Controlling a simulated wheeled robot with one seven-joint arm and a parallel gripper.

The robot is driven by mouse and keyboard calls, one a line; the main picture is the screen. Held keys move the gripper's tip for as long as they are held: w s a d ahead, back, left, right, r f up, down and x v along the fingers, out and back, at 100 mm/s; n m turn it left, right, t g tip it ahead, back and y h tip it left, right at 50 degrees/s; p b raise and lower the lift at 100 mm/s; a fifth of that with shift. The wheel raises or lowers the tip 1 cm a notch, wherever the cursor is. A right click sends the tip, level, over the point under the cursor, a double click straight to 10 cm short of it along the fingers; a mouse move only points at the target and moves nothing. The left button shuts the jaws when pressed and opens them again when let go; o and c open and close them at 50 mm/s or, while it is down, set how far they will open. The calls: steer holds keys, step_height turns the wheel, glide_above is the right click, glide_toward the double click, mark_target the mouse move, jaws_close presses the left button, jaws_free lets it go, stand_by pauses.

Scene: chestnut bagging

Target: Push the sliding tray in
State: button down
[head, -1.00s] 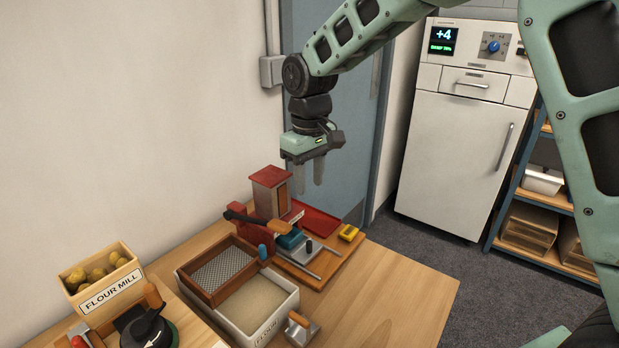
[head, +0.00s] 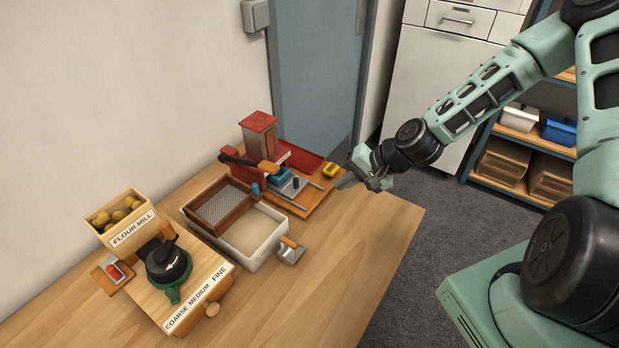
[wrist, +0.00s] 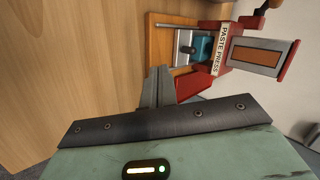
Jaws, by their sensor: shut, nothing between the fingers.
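The sliding tray (head: 288,188) is a grey metal plate with a black knob, lying between two rails on the wooden base of the red paste press (head: 259,125). A teal block sits at its inner end. The tray also shows in the wrist view (wrist: 183,48), beside the label "PASTE PRESS". It sticks out from the press body along the rails. My gripper (head: 346,183) is shut and empty, right of the tray and pointing left towards the base's right end. In the wrist view its closed fingers (wrist: 157,88) are apart from the tray.
A yellow object (head: 330,169) and a red flat tray (head: 305,160) lie beside the press. A white flour box (head: 262,260), a scoop (head: 290,250) and the flour mill (head: 205,290) stand left and in front. The table's right part is bare up to its edge.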

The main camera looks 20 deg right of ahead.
step_height(320, 180, up, 2)
steer(key=d+m+t, duration=0.1)
steer(key=m+t, duration=0.1)
steer(key=p, duration=0.4)
glide_toward(299, 187)
steer(key=shift+s+a+f, duration=0.1)
steer(key=shift+a+f, duration=0.05)
steer(key=shift+f, duration=0.45)
steer(key=shift+s+a+f, duration=0.1)
steer(key=shift+a+f, duration=0.05)
steer(key=shift+f, duration=0.45)
steer(key=shift+w+a+p, duration=0.7)
steer(key=shift+w+a, duration=0.15)
steer(key=shift+w, duration=0.1)
steer(key=shift+w+a+f, duration=0.25)
steer(key=shift+w+a, duration=0.3)
steer(key=shift+w, duration=0.05)
steer(key=shift+w+a, duration=0.15)
steer(key=shift+w, duration=0.05)
steer(key=shift+w+a+f+b, duration=0.15)
steer(key=shift+w+a+b, duration=0.5)
steer(key=shift+w, duration=0.4)
steer(key=shift+w+a, duration=0.25)
steer(key=shift+a, duration=0.05)
steer(key=shift+r, duration=0.3)
